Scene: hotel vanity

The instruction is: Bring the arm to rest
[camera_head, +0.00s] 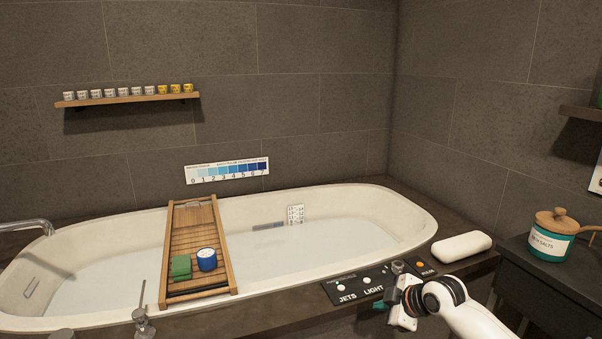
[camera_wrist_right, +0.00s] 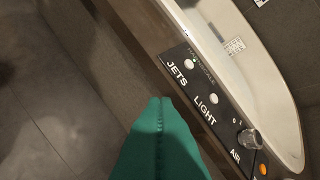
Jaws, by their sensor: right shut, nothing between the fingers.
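My right gripper (camera_head: 381,304) is at the lower right of the head view, by the front edge of the bath surround and beside the black control panel (camera_head: 341,290). Its teal fingers are shut together and hold nothing. In the right wrist view the closed fingers (camera_wrist_right: 163,105) point up the picture, beside the panel (camera_wrist_right: 190,83) with JETS, LIGHT and AIR labels. The fingers look apart from the panel. My white right arm comes in from the lower right corner. My left gripper is not in view.
A white bathtub (camera_head: 395,215) holds water, with a wooden tray (camera_head: 185,225) across it carrying a green block and a blue cup. A white pillow-like object (camera_head: 461,246) lies right of the panel. A jar (camera_head: 551,240) stands on the dark counter at right.

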